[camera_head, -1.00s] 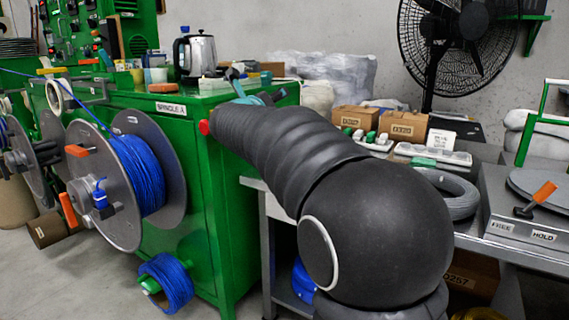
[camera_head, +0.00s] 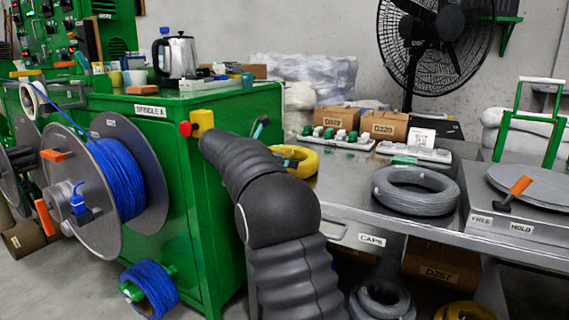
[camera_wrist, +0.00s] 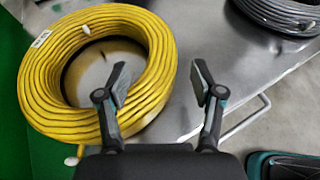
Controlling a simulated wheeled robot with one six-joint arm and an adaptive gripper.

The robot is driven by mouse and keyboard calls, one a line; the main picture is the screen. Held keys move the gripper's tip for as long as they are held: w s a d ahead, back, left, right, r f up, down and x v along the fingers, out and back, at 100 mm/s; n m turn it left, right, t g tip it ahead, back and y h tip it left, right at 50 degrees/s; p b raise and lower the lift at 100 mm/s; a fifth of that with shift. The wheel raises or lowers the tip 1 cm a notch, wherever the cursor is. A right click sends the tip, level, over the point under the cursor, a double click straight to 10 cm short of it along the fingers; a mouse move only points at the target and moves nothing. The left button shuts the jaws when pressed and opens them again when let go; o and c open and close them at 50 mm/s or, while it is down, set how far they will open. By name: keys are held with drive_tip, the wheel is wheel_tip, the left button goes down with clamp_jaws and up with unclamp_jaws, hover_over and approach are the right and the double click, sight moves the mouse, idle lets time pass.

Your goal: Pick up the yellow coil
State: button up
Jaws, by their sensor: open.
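A yellow coil (camera_head: 306,158) lies on the metal bench beside the green cabinet, partly hidden by my arm in the head view. The wrist view shows the coil (camera_wrist: 45,95) as a wide ring at the upper left, with white ties and a white tag. My gripper (camera_wrist: 160,78) is open and empty. Its left finger overlaps the ring's right side, near its inner edge. Its right finger is over bare metal outside the ring. The height between fingers and coil cannot be told. In the head view the fingers are mostly hidden; a teal part (camera_head: 262,125) shows behind my arm.
A grey coil (camera_head: 416,190) lies to the right on the bench. A white strip with green and white parts (camera_head: 336,137) and brown boxes (camera_head: 384,124) stand behind. The green cabinet (camera_head: 230,110) is left, with a blue cable reel (camera_head: 122,180). Another yellow coil (camera_head: 470,311) is below the bench.

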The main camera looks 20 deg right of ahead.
sight(300, 163)
drive_tip(key=shift+x, duration=3.45)
drive_tip(key=shift+r, duration=0.1)
clamp_jaws()
